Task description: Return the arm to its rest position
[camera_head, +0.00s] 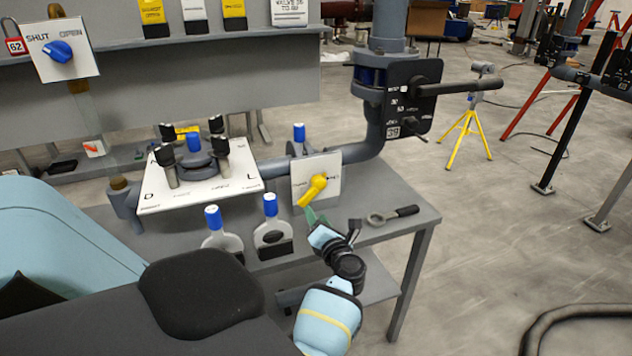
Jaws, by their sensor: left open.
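My left gripper (316,221) is over the right part of the grey bench (400,212), just below the yellow lever (313,190) on its small white plate (328,168). It is open, and nothing shows between its fingers. Its tip is close to the lever; I cannot tell whether they touch. My light-blue and black left forearm (328,318) rises from the bottom edge to the gripper. My right gripper is not in view.
A white panel with black knobs (200,185) sits farther left. A pipe with a black lever (455,87) rises behind.

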